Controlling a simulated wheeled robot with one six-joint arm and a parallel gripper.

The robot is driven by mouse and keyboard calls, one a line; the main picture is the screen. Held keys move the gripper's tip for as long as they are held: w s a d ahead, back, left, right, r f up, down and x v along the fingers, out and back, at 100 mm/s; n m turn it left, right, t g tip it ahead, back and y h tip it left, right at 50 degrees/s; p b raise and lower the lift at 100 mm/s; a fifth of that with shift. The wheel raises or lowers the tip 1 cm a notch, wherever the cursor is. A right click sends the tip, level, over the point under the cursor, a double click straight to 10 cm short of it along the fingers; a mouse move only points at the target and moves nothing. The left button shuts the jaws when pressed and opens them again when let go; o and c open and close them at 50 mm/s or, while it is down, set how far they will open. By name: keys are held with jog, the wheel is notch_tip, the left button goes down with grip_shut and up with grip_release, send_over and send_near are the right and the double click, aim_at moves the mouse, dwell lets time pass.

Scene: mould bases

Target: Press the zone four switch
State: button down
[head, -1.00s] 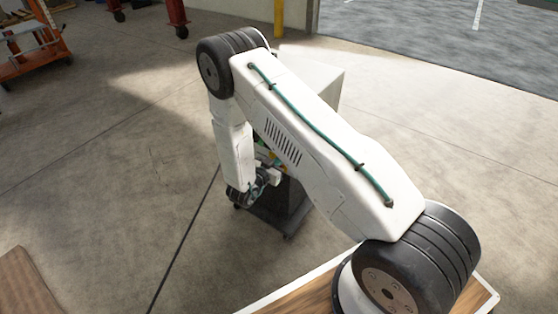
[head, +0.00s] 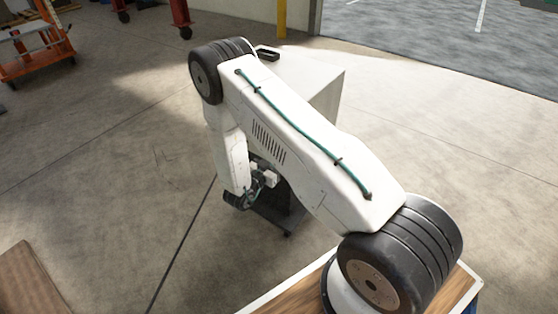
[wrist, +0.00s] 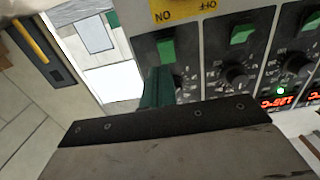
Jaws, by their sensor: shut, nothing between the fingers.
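In the wrist view a grey control panel (wrist: 205,62) carries a row of green switches, with the left one (wrist: 166,49), middle one (wrist: 243,33) and right one (wrist: 307,18) showing. A black dial sits below each. I cannot read any zone number, so I cannot tell which switch is zone four. My gripper (wrist: 157,86) is shut and empty; its dark green fingers point at the panel just below the left switch and partly cover that column's dial. I cannot tell whether they touch the panel. In the head view my arm hides most of the panel.
In the head view the panel's pale cabinet (head: 318,82) stands on the concrete floor behind my arm. An orange cart (head: 38,55) is at the far left. Red digits (wrist: 277,101) glow on the panel.

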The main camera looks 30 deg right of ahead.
jog(key=s+a+f, duration=0.2)
jog(key=s+a, duration=0.1)
jog(key=a, duration=0.6)
jog(key=shift+s+f, duration=0.25)
jog(key=shift+f, duration=0.1)
jog(key=shift+f, duration=0.1)
